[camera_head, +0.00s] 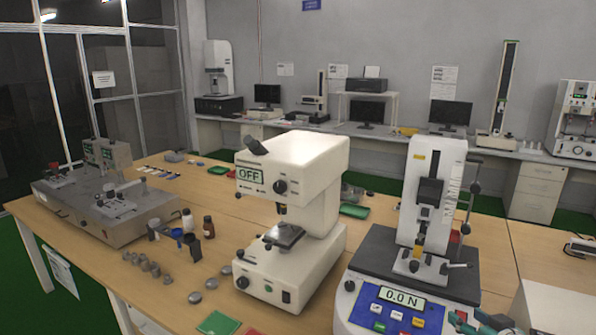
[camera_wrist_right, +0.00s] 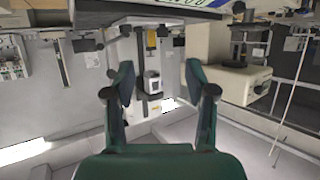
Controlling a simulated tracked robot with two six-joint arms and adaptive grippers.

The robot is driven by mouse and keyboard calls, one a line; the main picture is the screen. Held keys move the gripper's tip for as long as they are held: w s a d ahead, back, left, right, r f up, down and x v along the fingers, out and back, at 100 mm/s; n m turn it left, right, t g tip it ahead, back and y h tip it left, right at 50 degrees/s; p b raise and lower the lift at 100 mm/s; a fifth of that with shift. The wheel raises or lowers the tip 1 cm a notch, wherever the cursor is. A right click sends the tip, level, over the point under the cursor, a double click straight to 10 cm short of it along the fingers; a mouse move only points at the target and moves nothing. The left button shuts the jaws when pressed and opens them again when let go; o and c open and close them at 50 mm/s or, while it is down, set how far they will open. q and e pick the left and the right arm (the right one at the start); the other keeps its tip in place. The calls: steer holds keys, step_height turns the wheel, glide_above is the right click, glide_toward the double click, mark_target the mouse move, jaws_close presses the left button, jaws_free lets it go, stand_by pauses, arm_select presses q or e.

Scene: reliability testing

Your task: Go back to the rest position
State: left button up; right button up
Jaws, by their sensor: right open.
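My right gripper (camera_head: 472,322) shows at the bottom right edge of the head view, in front of the force tester (camera_head: 428,200), whose display reads 0.0 N. In the right wrist view my right gripper (camera_wrist_right: 166,82) has its two dark green fingers spread apart with nothing between them. That view looks upside down, with the tester's column (camera_wrist_right: 151,70) beyond the fingers. Whether the gripper touches the tester's blue front panel (camera_head: 392,312) I cannot tell. My left gripper is in neither view.
A cream tester (camera_head: 312,165) with an OFF display stands left of the force tester on the wooden table (camera_head: 85,255). Small weights (camera_head: 155,269), bottles (camera_head: 208,227) and a grey metal device (camera_head: 112,215) are further left. A back bench (camera_head: 410,143) holds monitors and instruments.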

steer(key=s+a+f+g+y, duration=0.1)
steer(key=a+f+g, duration=0.1)
steer(key=a+f, duration=0.5)
steer(key=s+a+f+g+y, duration=0.2)
steer(key=a+f, duration=0.4)
steer(key=a, duration=0.2)
steer(key=s+a+f+g+y, duration=0.1)
steer(key=a+f, duration=0.6)
steer(key=a, duration=0.1)
steer(key=shift+s+a+f+g+y, duration=0.25)
steer(key=shift+f+g+y, duration=0.05)
steer(key=shift+f+g, duration=0.1)
steer(key=s+a+f+g, duration=0.2)
steer(key=s+f, duration=0.1)
steer(key=s, duration=0.4)
steer(key=s+a+f+m+g, duration=0.1)
steer(key=s+a+f+g, duration=0.1)
steer(key=s+f, duration=0.2)
steer(key=s+a+f+g, duration=0.3)
steer(key=s, duration=0.6)
steer(key=shift+s+f+m, duration=0.35)
steer(key=shift+f+m, duration=0.05)
steer(key=shift+a, duration=0.1)
